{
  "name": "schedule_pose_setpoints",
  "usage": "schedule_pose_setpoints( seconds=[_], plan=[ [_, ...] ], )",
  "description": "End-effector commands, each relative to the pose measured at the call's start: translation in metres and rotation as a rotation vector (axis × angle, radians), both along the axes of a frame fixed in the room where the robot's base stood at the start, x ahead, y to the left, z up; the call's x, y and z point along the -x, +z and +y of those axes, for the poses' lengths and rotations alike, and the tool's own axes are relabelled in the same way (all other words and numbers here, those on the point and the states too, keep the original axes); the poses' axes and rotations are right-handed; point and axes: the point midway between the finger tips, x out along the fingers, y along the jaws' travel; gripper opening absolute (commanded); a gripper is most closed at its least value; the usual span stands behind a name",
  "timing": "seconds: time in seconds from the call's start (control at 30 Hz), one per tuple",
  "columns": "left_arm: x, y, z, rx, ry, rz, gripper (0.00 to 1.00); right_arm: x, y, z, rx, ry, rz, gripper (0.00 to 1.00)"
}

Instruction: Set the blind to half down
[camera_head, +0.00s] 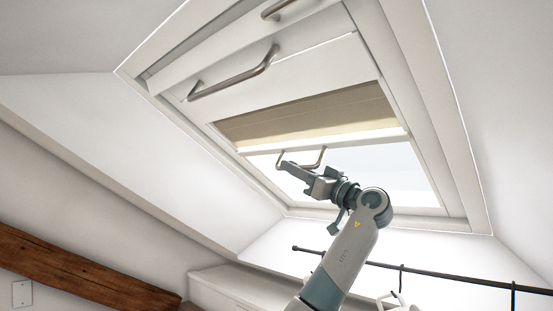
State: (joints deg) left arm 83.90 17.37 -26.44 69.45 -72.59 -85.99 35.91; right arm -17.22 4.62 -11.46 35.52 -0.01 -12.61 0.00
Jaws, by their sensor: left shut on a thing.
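The beige blind (310,115) hangs in the slanted roof window and covers the upper part of the opening. Its white bottom bar (350,137) runs across the opening, with bright glass (385,168) bare below it. A small U-shaped metal pull handle (323,155) hangs under the bar. My left gripper (285,165) is at this handle, shut on it; the fingers hide part of the handle's lower run. My right gripper is not in view.
The white window frame (440,95) surrounds the opening. A larger metal bar handle (235,80) is on the upper sash. A dark rail (450,273) with hooks crosses below the window at right. A wooden beam (80,270) lies at lower left.

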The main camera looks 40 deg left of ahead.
Motion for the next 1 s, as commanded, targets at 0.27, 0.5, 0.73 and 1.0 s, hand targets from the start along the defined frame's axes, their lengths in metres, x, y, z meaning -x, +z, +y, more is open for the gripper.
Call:
schedule_pose_setpoints(
  seconds=[0.27,0.5,0.73,1.0],
  plan=[
    [-0.042,-0.025,-0.004,0.002,-0.002,0.002,0.00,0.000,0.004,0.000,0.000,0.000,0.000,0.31],
    [-0.054,-0.033,-0.005,0.001,0.000,-0.001,0.00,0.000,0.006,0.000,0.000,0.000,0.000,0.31],
    [-0.055,-0.033,-0.005,0.001,-0.001,-0.003,0.00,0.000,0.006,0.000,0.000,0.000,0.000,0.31],
    [-0.054,-0.033,-0.005,0.001,0.000,-0.003,0.29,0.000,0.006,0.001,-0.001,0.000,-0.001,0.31]
  ],
)
